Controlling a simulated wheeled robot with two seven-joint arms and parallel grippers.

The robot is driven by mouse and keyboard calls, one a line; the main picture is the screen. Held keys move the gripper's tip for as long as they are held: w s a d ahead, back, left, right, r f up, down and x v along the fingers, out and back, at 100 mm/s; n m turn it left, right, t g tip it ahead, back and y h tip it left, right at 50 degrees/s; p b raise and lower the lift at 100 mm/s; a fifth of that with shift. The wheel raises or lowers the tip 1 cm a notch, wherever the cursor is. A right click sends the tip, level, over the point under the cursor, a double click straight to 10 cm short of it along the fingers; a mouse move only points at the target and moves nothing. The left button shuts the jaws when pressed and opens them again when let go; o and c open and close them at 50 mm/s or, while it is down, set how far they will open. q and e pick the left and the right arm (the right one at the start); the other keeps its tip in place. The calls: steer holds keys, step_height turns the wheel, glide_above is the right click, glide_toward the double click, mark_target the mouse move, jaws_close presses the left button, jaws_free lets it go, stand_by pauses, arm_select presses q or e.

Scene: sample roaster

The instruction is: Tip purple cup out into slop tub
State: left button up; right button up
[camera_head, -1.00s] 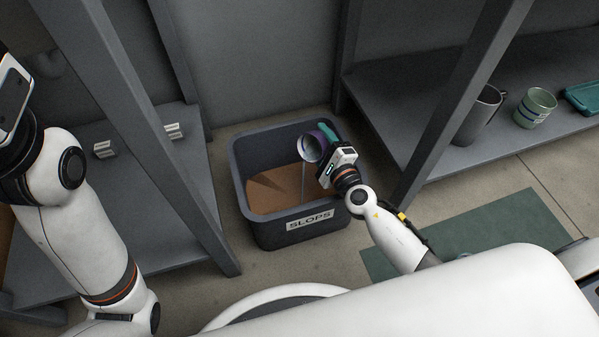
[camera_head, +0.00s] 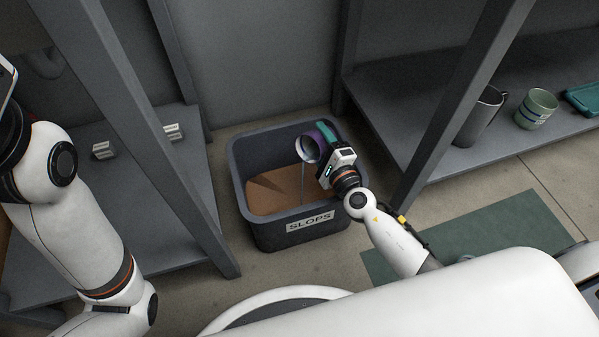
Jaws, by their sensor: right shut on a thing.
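The purple cup (camera_head: 309,147) is tilted on its side over the slop tub, with its mouth turned to the left and down. A thin stream falls from its lip into the tub. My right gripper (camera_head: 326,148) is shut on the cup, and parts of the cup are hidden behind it. The slop tub (camera_head: 243,190) is a dark grey bin labelled SLOPS, with brown contents inside. It stands on the floor between two shelf units. My left arm is at the left edge; its gripper is not in view.
The right shelf (camera_head: 405,85) holds a dark grey pitcher (camera_head: 482,116), a green cup (camera_head: 537,108) and a teal item (camera_head: 583,97). Small pale blocks (camera_head: 104,150) lie on the left shelf. Grey posts flank the tub. A green mat (camera_head: 480,235) lies on the floor.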

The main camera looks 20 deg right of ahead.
steer(key=shift+s+a+r+n, duration=0.15)
steer(key=shift+a+r+n, duration=0.1)
steer(key=shift+r, duration=0.2)
steer(key=shift+s+a+r+n, duration=0.15)
steer(key=shift+r+n, duration=0.1)
steer(key=shift+r, duration=0.15)
steer(key=shift+a+f+n+t+b, duration=0.15)
steer(key=shift+f+n+t+b, duration=0.1)
steer(key=shift+n+t+b, duration=0.25)
stand_by(0.3)
